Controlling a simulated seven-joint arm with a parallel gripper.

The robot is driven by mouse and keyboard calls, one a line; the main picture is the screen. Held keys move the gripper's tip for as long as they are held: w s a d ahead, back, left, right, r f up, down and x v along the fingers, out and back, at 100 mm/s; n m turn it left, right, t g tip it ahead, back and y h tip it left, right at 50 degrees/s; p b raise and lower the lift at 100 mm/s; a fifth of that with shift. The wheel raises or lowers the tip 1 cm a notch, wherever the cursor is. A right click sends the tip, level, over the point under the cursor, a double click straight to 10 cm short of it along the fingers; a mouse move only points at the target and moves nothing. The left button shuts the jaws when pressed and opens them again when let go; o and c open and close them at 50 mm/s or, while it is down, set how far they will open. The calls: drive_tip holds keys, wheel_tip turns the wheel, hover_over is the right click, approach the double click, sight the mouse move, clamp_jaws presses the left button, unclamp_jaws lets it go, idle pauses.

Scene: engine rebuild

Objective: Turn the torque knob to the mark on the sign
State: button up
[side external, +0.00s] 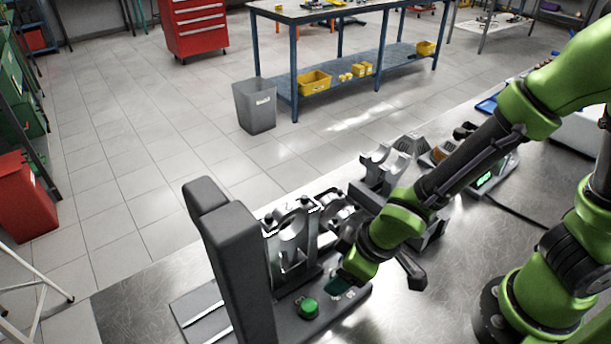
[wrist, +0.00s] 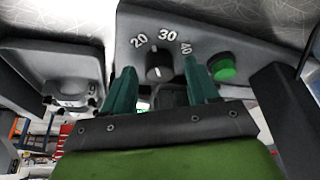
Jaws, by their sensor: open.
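The torque knob (wrist: 158,63) is a dark round knob on a grey panel (wrist: 135,25), below the printed marks 20, 30 and 40 in the wrist view. A small white line shows on its face; I cannot tell surely which mark it points to. My gripper (wrist: 160,72) is open, its teal fingers standing to the left and right of the knob. I see no clear contact. In the side external view my gripper (side external: 341,284) is low over the machine's base, and the knob cannot be made out there. I cannot make out a sign with a target mark in either view.
A green button (wrist: 223,68) sits right of the knob, close to the right finger; it also shows in the side view (side external: 309,308). A tall dark column (side external: 236,265) and metal engine parts (side external: 291,236) stand beside the gripper. A device with a green display (side external: 484,180) is farther back.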

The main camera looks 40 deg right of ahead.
drive_tip(key=shift+n, duration=0.3)
drive_tip(key=shift+w+d+n+y, duration=0.1)
drive_tip(key=shift+n+y, duration=0.2)
drive_tip(key=shift+n, duration=0.3)
drive_tip(key=shift+n+g, duration=0.4)
drive_tip(key=shift+n, duration=0.4)
drive_tip(key=shift+r+y, duration=0.2)
drive_tip(key=shift+y, duration=0.1)
drive_tip(key=v, duration=1.7)
drive_tip(key=w+d+r+m+t+h, duration=0.1)
drive_tip(key=d+r+m+t, duration=0.3)
drive_tip(key=d+m, duration=0.6)
drive_tip(key=r+m, duration=0.1)
drive_tip(key=m, duration=0.1)
drive_tip(key=shift+d+r+m, duration=0.2)
drive_tip(key=shift+d+m, duration=0.1)
drive_tip(key=shift+d, duration=0.1)
